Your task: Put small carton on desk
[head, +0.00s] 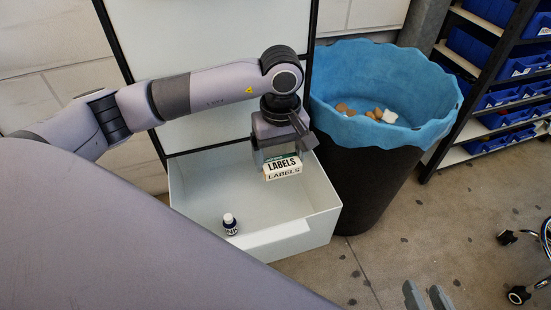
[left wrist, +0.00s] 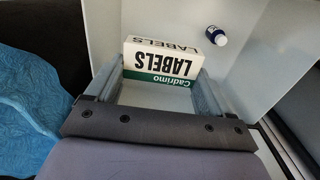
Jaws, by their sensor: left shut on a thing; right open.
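The small carton (head: 283,168) is white and green and printed "LABELS". My left gripper (head: 282,160) is shut on it and holds it over the right part of an open white drawer (head: 318,222). In the left wrist view the carton (left wrist: 162,62) sits between the two fingers of my left gripper (left wrist: 160,85). My right gripper (head: 428,298) shows only its fingertips at the bottom edge of the head view, apart and empty. No desk top can be made out in these views.
A small dark bottle with a white cap (head: 230,224) stands in the drawer; it also shows in the left wrist view (left wrist: 216,36). A black bin with a blue liner (head: 385,165) stands right of the drawer. A shelf with blue boxes (head: 490,95) is at far right.

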